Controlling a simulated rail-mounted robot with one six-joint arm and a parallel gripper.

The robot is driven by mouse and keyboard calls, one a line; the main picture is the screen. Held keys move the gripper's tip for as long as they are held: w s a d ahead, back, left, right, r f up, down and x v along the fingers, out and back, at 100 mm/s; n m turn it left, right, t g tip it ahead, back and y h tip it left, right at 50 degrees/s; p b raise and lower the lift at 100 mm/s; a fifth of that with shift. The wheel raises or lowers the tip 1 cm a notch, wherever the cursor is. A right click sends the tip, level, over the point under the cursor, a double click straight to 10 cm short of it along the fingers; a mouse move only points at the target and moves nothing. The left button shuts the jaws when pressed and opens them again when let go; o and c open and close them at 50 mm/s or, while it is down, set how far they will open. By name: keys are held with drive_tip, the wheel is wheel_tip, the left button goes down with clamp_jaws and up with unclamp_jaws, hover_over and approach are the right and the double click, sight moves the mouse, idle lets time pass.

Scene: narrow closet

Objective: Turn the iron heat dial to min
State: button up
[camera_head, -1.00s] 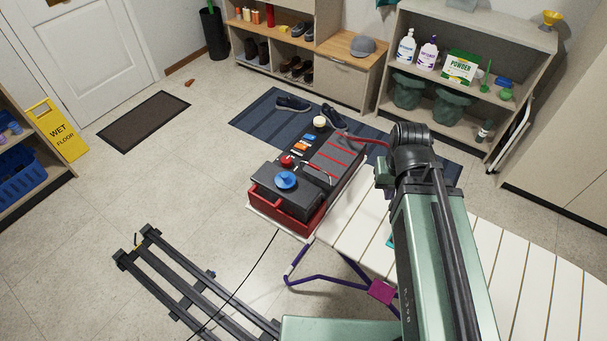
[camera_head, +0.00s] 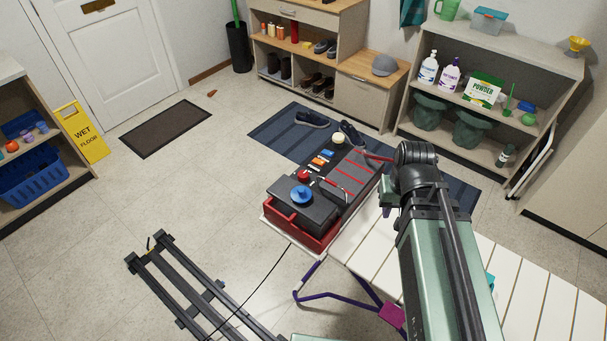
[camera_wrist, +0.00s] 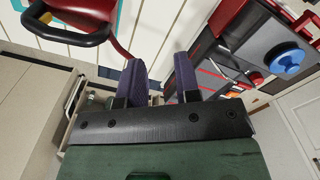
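A round blue dial (camera_head: 301,194) sits on top of a black and red unit (camera_head: 290,228) at the near left end of the ironing board (camera_head: 356,250). The dial also shows in the wrist view (camera_wrist: 288,60), at the upper right; I cannot read its setting. A red object with a dark handle (camera_wrist: 68,35) is at the upper left of the wrist view; I cannot tell whether it is the iron. My gripper (camera_wrist: 160,78) has its two dark purple fingers apart, with nothing seen between them. The dial is off to the right of the fingers. My arm hides the gripper in the head view.
A red knob (camera_head: 303,175) and small coloured pieces (camera_head: 322,160) lie beyond the dial. A cream round thing (camera_head: 338,138) is at the far end. A dark rail frame (camera_head: 190,285) stands on the floor at left. Shelves (camera_head: 530,60) stand at back right.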

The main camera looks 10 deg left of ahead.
sight(303, 174)
drive_tip(key=o, duration=0.5)
drive_tip(key=w+a+f, duration=0.1)
drive_tip(key=w+a, duration=0.2)
drive_tip(key=a, duration=0.1)
drive_tip(key=w+a+f+b, duration=0.1)
drive_tip(key=w+a, duration=0.3)
drive_tip(key=w+a+b, duration=0.1)
drive_tip(key=w+a, duration=0.2)
drive_tip(key=a, duration=0.1)
drive_tip(key=shift+w+f, duration=0.4)
drive_tip(key=shift+c, duration=0.2)
drive_tip(key=shift+o, duration=0.6)
drive_tip(key=w+a+m, duration=0.1)
drive_tip(key=a, duration=0.1)
drive_tip(key=w+a+m, duration=0.1)
drive_tip(key=a, duration=0.1)
drive_tip(key=w+a+m, duration=0.1)
drive_tip(key=w+a, duration=0.1)
drive_tip(key=shift+f, duration=0.35)
drive_tip(key=w+a+m, duration=0.6)
drive_tip(key=a+m, duration=0.1)
drive_tip(key=m, duration=0.6)
wheel_tip(303, 174, down, 11)
drive_tip(key=b, duration=1.1)
drive_tip(key=shift+w+a+b, duration=0.1)
drive_tip(key=shift+a+b, duration=0.05)
drive_tip(key=shift+b, duration=0.25)
drive_tip(key=shift+r, duration=0.1)
drive_tip(key=c, duration=0.9)
